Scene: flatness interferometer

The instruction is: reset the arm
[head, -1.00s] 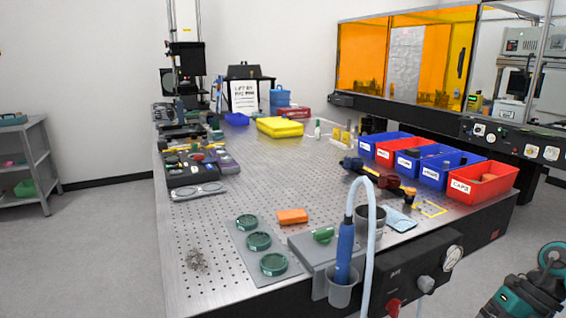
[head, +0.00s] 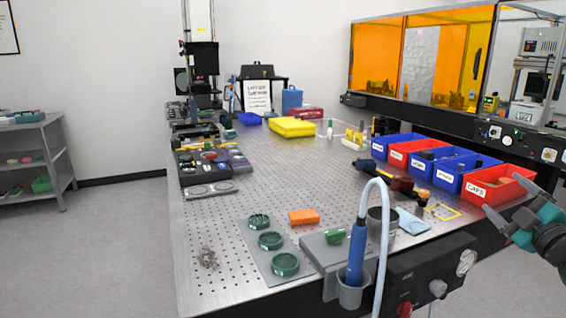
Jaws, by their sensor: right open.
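My right gripper (head: 507,222) shows at the right edge, in front of the red CAPS bin. It is open, with dark and teal parts, and nothing shows between its fingers. It looks to be off the table's right front corner; whether it touches the bin cannot be told. My left gripper is not in view.
The perforated metal table (head: 230,235) fills the middle. Near its front are green round dishes (head: 271,241), an orange block (head: 303,216), a blue-handled tool (head: 356,252) in a cup, and a control box (head: 430,273). Red and blue bins (head: 455,172) line the right side.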

